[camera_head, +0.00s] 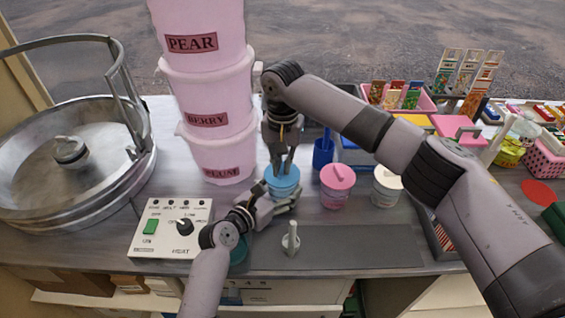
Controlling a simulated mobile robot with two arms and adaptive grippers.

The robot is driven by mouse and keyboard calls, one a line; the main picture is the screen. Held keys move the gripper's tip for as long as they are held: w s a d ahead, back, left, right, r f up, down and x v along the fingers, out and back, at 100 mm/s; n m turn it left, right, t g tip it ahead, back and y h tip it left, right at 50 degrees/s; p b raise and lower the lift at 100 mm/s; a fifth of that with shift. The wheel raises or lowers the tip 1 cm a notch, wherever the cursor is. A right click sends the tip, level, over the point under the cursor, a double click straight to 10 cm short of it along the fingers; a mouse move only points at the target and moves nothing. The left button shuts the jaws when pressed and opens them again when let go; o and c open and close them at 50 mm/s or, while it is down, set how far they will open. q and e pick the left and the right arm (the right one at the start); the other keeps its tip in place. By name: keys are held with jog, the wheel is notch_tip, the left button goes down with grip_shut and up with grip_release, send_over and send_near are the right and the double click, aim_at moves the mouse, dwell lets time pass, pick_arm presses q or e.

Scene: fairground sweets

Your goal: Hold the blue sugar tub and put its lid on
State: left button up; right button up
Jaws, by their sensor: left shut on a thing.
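The blue sugar tub (283,190) stands upright on the counter near the middle, with a blue round top facing up. My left gripper (280,204) comes in low from the left and is shut on the tub's near side, hiding its lower part. My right gripper (283,170) points straight down over the tub, its fingertips at the blue top. The fingers hide the middle of that top, so I cannot tell whether they grip a lid knob or whether the lid is seated.
Close right stand a pink lidded tub (337,186) and a white tub (386,188). Pink buckets (215,110) rise behind left. A control box (172,228) and metal pan (75,160) are left. A pale handled piece (290,240) stands on the dark front mat (350,250).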

jog(key=o, duration=0.5)
jog(key=shift+o, duration=0.4)
jog(key=o, duration=0.4)
jog(key=shift+o, duration=0.2)
jog(key=shift+r, duration=0.1)
jog(key=shift+r, duration=2.95)
grip_shut()
